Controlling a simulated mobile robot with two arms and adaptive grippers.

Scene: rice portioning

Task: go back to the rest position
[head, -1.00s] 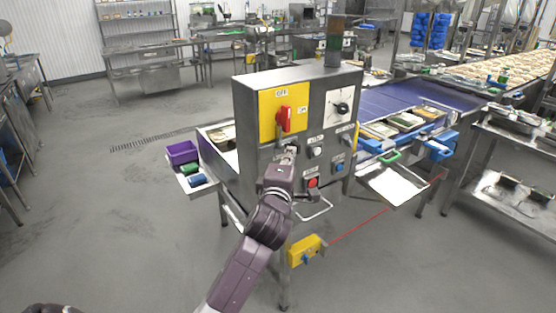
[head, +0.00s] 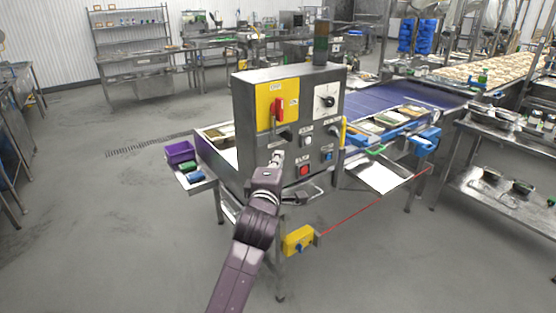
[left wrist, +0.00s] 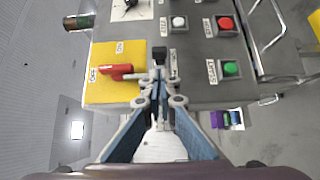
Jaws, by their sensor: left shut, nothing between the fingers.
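My left gripper (head: 277,158) is in front of the lower left part of the steel control box (head: 253,150) in the head view. In the left wrist view the left gripper (left wrist: 160,82) is shut and empty, its fingertips close to the panel beside the red switch handle (left wrist: 116,71). I cannot tell whether they touch. The red handle (head: 278,108) sits on a yellow plate (head: 263,105) in the head view. My right gripper is not in view.
A red button (head: 304,170) and other buttons are on the panel. A side shelf holds a purple bin (head: 180,152). A blue conveyor (head: 385,97) runs behind the box. A steel tray (head: 377,175) juts out at right. The floor at left is clear.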

